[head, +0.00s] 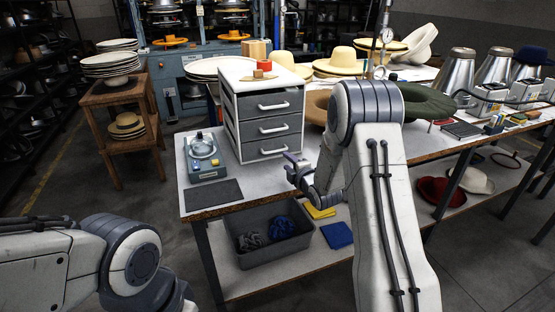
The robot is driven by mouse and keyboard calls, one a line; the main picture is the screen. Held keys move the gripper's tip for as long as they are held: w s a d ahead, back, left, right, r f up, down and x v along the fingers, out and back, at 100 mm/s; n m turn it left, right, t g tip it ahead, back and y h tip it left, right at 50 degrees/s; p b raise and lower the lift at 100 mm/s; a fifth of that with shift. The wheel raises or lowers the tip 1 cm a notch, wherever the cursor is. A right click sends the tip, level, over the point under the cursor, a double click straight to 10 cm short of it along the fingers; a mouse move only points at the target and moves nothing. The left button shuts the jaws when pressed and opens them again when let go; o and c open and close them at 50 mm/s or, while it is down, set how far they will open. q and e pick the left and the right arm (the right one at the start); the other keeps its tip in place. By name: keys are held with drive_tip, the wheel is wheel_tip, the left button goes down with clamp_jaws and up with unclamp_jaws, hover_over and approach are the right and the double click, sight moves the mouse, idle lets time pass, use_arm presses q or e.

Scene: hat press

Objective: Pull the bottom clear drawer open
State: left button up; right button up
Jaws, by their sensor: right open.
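The drawer unit (229,103) is a white cabinet on the workbench with three stacked grey drawers and white bar handles. The bottom drawer (265,145) is closed and looks grey rather than plainly clear. Its handle (272,151) is in plain sight. My right gripper (292,168) is open and empty, in front of and a little below the bottom drawer, to the right of its handle and apart from it. My left arm is at the lower left; its gripper is out of the picture.
A small device with a round dish (204,160) and a dark mat (213,193) lie left of the drawer unit. Hats and metal cones stand along the bench. A grey bin (268,247) sits on the lower shelf. A red item (264,65) stands on the cabinet top.

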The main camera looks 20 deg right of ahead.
drive_tip(key=shift+w+d, duration=0.15)
drive_tip(key=shift+w, duration=0.2)
drive_tip(key=p+x, duration=0.1)
drive_tip(key=x, duration=0.8)
drive_tip(key=shift+w, duration=0.35)
clamp_jaws()
idle(0.8)
